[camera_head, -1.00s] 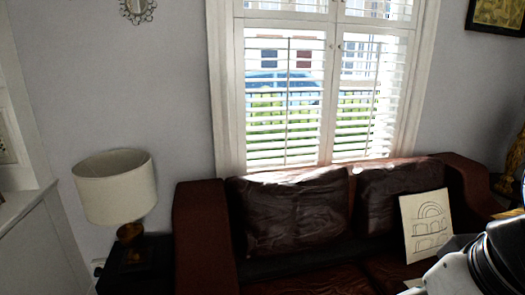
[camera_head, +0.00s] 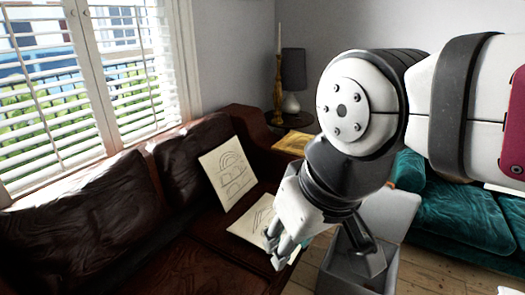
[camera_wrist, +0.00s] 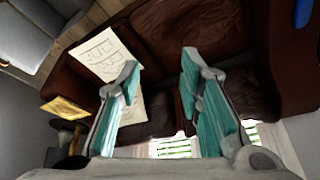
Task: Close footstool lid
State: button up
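A grey box-like footstool (camera_head: 340,275) stands on the floorboards at the bottom centre-right of the head view, partly hidden behind my arm. Its pale lid (camera_head: 392,212) appears raised at the back, and the box looks open. A grey box shape, likely the same footstool, shows at the top left of the wrist view (camera_wrist: 25,38). My gripper (camera_head: 276,250) is to the left of the footstool in the head view, over the sofa side. In the wrist view, my gripper (camera_wrist: 160,65) has its two teal-padded fingers apart with nothing held between them.
A dark red leather sofa (camera_head: 90,215) runs along the window, with drawing sheets (camera_head: 229,172) on it. A teal sofa (camera_head: 465,225) stands at the right. A side table with lamp (camera_head: 292,75) and candlestick is in the corner. Some floor shows beside the footstool.

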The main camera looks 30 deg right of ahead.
aim_at(389, 213)
jog(key=z, duration=1.55)
jog(key=i+j+z, duration=0.2)
jog(key=i+j, duration=0.25)
jog(key=i+j+z, duration=0.2)
jog(key=i+j, duration=0.2)
jog(key=j, duration=0.2)
